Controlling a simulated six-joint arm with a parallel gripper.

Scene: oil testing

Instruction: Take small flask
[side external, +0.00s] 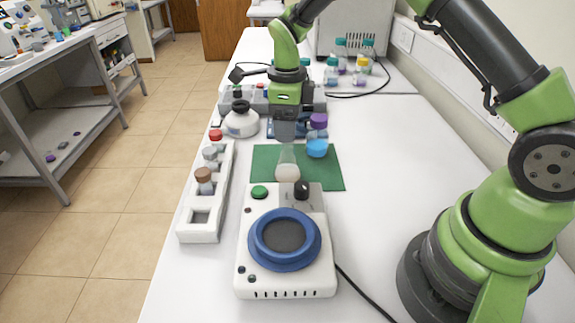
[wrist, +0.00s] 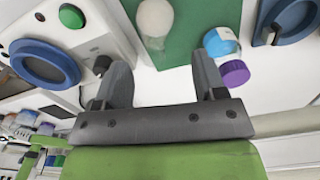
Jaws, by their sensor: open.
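A small translucent whitish flask (side external: 287,166) is at the green mat (side external: 328,178), close behind the white device with the blue ring. In the wrist view the flask (wrist: 155,20) shows as a pale rounded shape beyond my fingertips, against the mat (wrist: 192,25). My gripper (side external: 285,138) points down above the far part of the mat. In the wrist view my gripper (wrist: 162,75) has its two fingers wide apart with nothing between them. The flask is apart from the fingers.
A blue-capped container (side external: 317,148) and a purple-capped one (side external: 318,121) stand right of my gripper. The white device (side external: 285,277) is in front. A white rack (side external: 198,233) with capped bottles is at left. A round white flask (side external: 241,122) stands behind.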

